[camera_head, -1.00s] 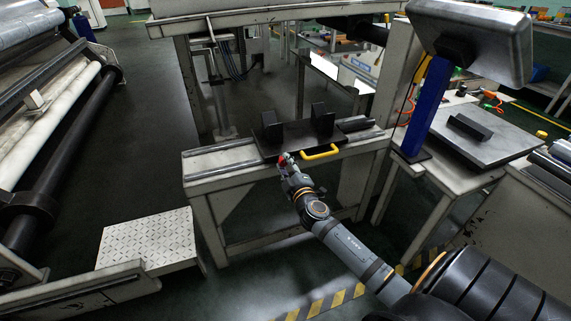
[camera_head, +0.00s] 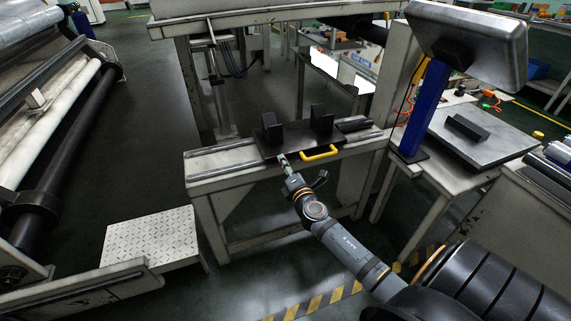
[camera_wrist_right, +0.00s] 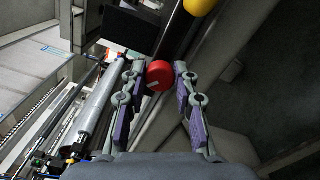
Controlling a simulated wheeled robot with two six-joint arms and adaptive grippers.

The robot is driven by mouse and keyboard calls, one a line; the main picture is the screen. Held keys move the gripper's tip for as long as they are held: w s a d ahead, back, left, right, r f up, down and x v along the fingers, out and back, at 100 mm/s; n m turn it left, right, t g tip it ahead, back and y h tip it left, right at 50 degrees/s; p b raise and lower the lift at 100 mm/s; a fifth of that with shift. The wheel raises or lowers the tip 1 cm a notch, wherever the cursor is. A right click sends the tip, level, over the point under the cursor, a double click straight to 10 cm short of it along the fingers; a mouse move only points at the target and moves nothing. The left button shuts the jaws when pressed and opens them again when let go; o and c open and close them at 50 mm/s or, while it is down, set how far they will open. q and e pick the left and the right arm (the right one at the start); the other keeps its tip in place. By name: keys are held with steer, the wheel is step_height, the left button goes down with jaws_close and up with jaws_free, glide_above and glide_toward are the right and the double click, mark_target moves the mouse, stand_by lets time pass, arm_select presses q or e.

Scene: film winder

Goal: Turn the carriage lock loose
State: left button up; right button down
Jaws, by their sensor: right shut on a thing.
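The carriage is a black plate (camera_head: 292,148) with two upright black blocks and a yellow handle (camera_head: 320,153) at its front edge. It sits on the pale rails of a metal stand. The carriage lock is a red round knob (camera_wrist_right: 159,76) with a pale mark on its face. In the right wrist view it sits between the fingertips of my right gripper (camera_wrist_right: 157,71), which is shut on it. In the head view my right gripper (camera_head: 283,160) is at the plate's front edge, left of the handle, and the knob is hidden there. My left gripper is not in view.
A blue post with a grey screen (camera_head: 470,40) stands right of the carriage, beside a side table (camera_head: 480,150). A roller machine (camera_head: 50,150) and a checkered step (camera_head: 150,238) are on the left. Floor is clear in front of the stand.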

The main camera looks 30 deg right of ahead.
steer(key=shift+n, duration=1.2)
steer(key=c, duration=1)
jaws_free()
steer(key=v, duration=1.2)
steer(key=shift+f, duration=0.1)
